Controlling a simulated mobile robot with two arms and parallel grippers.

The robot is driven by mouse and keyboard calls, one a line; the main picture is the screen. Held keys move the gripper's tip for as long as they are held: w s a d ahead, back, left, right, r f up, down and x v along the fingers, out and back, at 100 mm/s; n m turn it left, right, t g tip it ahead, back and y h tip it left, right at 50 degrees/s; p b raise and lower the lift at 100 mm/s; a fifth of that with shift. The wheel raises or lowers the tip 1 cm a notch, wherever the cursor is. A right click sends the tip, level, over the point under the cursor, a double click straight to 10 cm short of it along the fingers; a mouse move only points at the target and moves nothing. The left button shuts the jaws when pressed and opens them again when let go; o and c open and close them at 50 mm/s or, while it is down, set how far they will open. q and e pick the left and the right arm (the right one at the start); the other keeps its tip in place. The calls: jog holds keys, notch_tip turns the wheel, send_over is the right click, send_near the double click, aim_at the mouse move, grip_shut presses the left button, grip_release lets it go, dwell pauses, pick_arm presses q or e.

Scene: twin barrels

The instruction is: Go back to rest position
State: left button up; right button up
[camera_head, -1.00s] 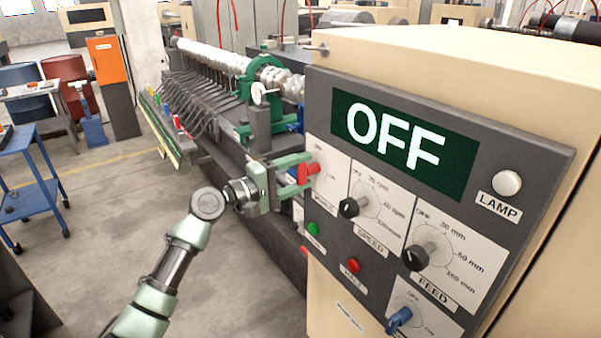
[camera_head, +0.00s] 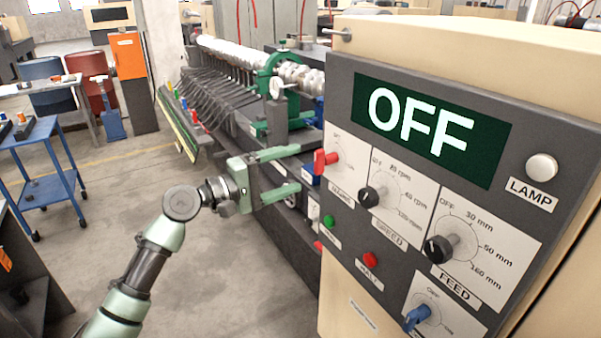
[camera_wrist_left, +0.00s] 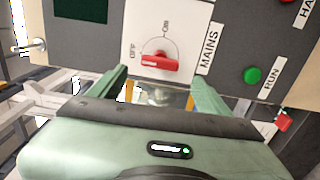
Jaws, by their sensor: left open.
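My left gripper (camera_head: 300,170) is open and empty, to the left of the control panel (camera_head: 340,100), with its two green fingers apart and pointing toward it. The red mains knob (camera_head: 324,161) is on the panel's upper left, clear of the fingers in the head view. In the left wrist view the red mains knob (camera_wrist_left: 158,62) is beyond the open fingers (camera_wrist_left: 158,90), its pointer on the OFF side. The panel's display (camera_head: 430,125) reads OFF. My right gripper is not in view.
The panel also has a green button (camera_head: 328,221), a red button (camera_head: 370,259), a speed knob (camera_head: 371,197), a feed knob (camera_head: 438,249) and a blue switch (camera_head: 416,318). A long machine (camera_head: 235,110) stands behind my gripper. A blue cart (camera_head: 40,165) is at left; the floor between is clear.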

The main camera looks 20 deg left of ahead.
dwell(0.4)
